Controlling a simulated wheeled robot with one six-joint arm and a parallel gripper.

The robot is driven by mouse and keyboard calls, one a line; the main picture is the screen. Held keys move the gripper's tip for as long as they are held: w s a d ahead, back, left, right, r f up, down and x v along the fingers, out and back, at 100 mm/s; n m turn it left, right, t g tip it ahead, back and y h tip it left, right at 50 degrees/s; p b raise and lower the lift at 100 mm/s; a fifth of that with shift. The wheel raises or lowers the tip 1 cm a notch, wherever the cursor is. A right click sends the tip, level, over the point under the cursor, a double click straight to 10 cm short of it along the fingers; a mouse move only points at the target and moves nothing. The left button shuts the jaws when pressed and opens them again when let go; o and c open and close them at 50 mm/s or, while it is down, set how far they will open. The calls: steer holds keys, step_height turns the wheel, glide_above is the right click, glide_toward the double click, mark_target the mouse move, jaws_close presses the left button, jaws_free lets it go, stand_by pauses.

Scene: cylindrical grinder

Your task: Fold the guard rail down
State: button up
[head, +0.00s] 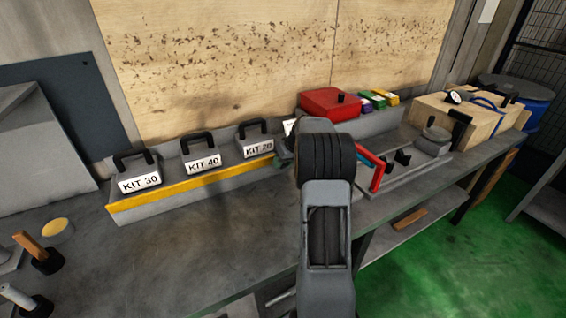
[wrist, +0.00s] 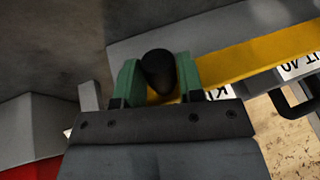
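The yellow guard rail (head: 190,182) runs along the front of the grey kit shelf in the head view, standing up before the kits. It also shows in the wrist view (wrist: 245,62), crossing behind my fingertips. A black knob (wrist: 158,72) at the rail sits between the green fingers of my gripper (wrist: 160,82). The fingers appear to touch it on both sides, so my gripper looks shut on it. In the head view my arm hides the rail's right end and most of my gripper; a bit of green finger shows at its left.
Kit boxes with black handles, KIT 30 (head: 139,178), KIT 40 (head: 202,161) and KIT 20 (head: 258,146), stand behind the rail. A red box (head: 328,104) is at the back. A red-handled fixture (head: 378,176) lies right of my arm.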

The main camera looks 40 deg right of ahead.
steer(key=c, duration=0.5)
steer(key=f+t+b, duration=0.1)
steer(key=b, duration=0.3)
steer(key=shift+s+f, duration=0.1)
steer(key=f+t+b, duration=0.1)
steer(key=b, duration=0.3)
steer(key=shift+s+b, duration=0.15)
steer(key=shift+b, duration=0.15)
steer(key=t+b, duration=0.1)
steer(key=b, duration=0.6)
steer(key=f+t+b, duration=0.1)
steer(key=t+b, duration=0.1)
steer(key=b, duration=0.5)
steer(key=shift+s+f+n+t, duration=0.2)
steer(key=shift+n+t, duration=0.1)
steer(key=shift+n, duration=0.1)
steer(key=t+b, duration=0.1)
steer(key=b, duration=0.3)
steer(key=shift+b, duration=0.6)
steer(key=shift+r+t+b, duration=0.1)
steer(key=shift+t+b, duration=0.4)
steer(key=shift+b, duration=0.3)
steer(key=o, duration=0.9)
